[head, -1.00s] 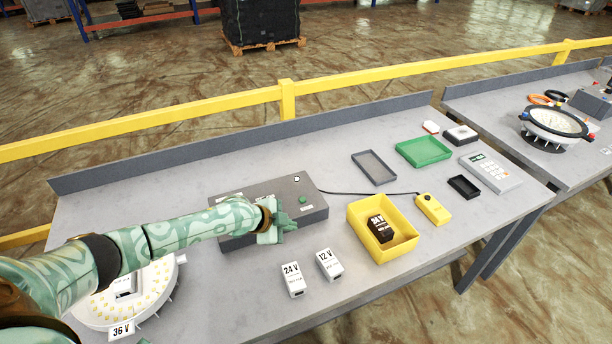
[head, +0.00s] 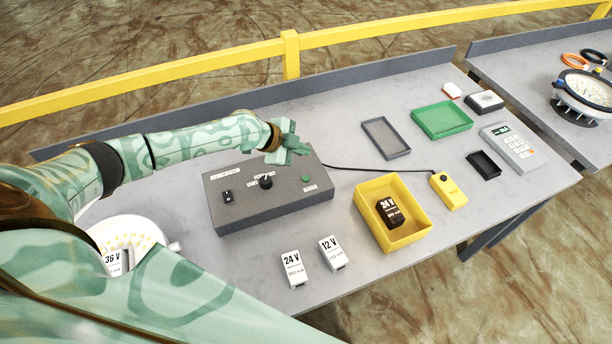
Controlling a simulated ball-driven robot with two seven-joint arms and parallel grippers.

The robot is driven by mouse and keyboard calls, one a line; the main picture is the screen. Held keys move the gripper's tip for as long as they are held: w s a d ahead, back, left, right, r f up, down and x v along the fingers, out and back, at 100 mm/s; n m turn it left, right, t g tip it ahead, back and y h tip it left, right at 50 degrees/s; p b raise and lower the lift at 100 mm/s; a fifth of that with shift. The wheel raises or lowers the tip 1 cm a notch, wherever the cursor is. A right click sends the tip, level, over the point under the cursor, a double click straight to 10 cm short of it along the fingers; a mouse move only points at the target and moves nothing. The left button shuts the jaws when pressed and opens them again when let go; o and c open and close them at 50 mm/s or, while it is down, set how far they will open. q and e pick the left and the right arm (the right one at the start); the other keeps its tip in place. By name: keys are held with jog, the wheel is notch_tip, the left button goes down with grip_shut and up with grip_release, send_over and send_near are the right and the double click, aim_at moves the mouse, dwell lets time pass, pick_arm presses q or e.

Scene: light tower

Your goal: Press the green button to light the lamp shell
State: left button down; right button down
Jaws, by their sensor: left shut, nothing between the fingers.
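The grey control box (head: 255,209) stands on the left half of the table. Its top has a green button (head: 305,179) at the right, a black knob (head: 265,181) in the middle and a black switch (head: 227,196) at the left. My left gripper (head: 292,150) is shut and empty, over the box's far edge and apart from the button in the picture. The white round lamp shell (head: 103,232) with yellowish dots and a 36 V block (head: 114,262) is at the left, partly hidden by my arm. I cannot tell whether it is lit. My right gripper is out of view.
A 24 V block (head: 294,268) and a 12 V block (head: 332,253) stand in front of the box. A yellow bin (head: 416,239) holds a dark 24 V block (head: 390,212). A cable runs from the box to a yellow pendant (head: 449,191). Trays (head: 386,138) lie behind.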

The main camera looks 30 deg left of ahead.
pick_arm(q)
jog(key=f, duration=0.1)
jog(key=b, duration=0.6)
send_over(302, 180)
notch_tip(302, 180, down, 7)
jog(key=shift+f+b, duration=0.4)
jog(key=shift+b, duration=0.1)
dwell(1.2)
jog(key=shift+f+b, duration=0.35)
jog(key=shift+b, duration=0.1)
